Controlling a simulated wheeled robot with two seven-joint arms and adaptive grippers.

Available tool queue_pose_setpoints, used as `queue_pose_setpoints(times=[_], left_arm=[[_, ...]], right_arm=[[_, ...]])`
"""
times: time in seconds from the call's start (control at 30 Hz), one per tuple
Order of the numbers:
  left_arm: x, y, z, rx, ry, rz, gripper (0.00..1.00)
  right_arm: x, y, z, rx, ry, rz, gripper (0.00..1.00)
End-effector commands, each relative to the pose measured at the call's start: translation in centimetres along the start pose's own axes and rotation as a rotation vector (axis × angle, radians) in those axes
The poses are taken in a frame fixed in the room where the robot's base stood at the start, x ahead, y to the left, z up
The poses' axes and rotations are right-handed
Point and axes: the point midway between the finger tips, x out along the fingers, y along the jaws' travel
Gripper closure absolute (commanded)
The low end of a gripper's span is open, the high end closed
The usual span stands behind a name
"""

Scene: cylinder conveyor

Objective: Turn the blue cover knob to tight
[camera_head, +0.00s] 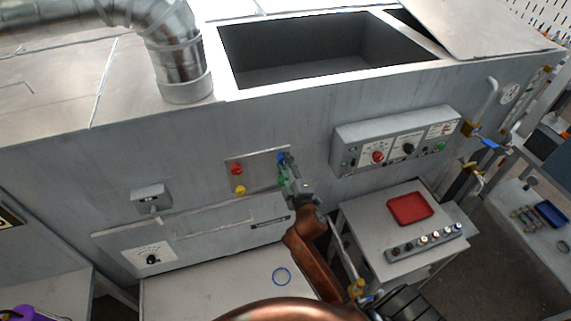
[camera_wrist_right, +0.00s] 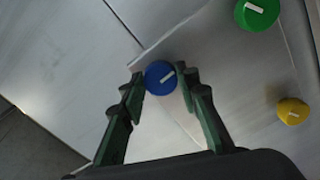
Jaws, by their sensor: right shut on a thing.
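The blue knob (camera_wrist_right: 160,78) is round with a white pointer mark and sits on a metal panel (camera_head: 258,163) on the machine's front face. It also shows at the panel's upper right in the head view (camera_head: 281,157), partly behind my right gripper. My right gripper (camera_wrist_right: 164,84) has its green fingers on both sides of the blue knob and is shut on it. In the wrist view the white mark slants, rising to the right. My left gripper is not in view.
A green knob (camera_wrist_right: 257,13) and a yellow knob (camera_wrist_right: 292,111) are on the same panel, with a red knob (camera_head: 236,168) at its upper left. A grey control box (camera_head: 345,150) juts out to the right. A red tray (camera_head: 410,208) lies on a small table below.

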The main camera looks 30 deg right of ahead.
Motion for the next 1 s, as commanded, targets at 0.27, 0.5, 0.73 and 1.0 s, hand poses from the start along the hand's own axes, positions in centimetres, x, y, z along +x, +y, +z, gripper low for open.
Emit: queue_pose_setpoints(times=[0.27, 0.5, 0.73, 1.0], left_arm=[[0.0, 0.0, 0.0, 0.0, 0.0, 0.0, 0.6], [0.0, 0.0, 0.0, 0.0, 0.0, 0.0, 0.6], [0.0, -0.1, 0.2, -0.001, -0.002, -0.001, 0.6], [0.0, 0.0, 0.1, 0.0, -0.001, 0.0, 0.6]], right_arm=[[0.0, 0.0, 0.1, -0.001, -0.001, 0.0, 0.58], [0.0, 0.0, 0.0, -0.001, 0.0, 0.0, 0.53], [-0.8, -0.1, 0.0, -0.001, 0.0, -0.001, 0.53], [-6.0, -0.1, 0.1, 0.0, -0.002, -0.002, 0.53]])
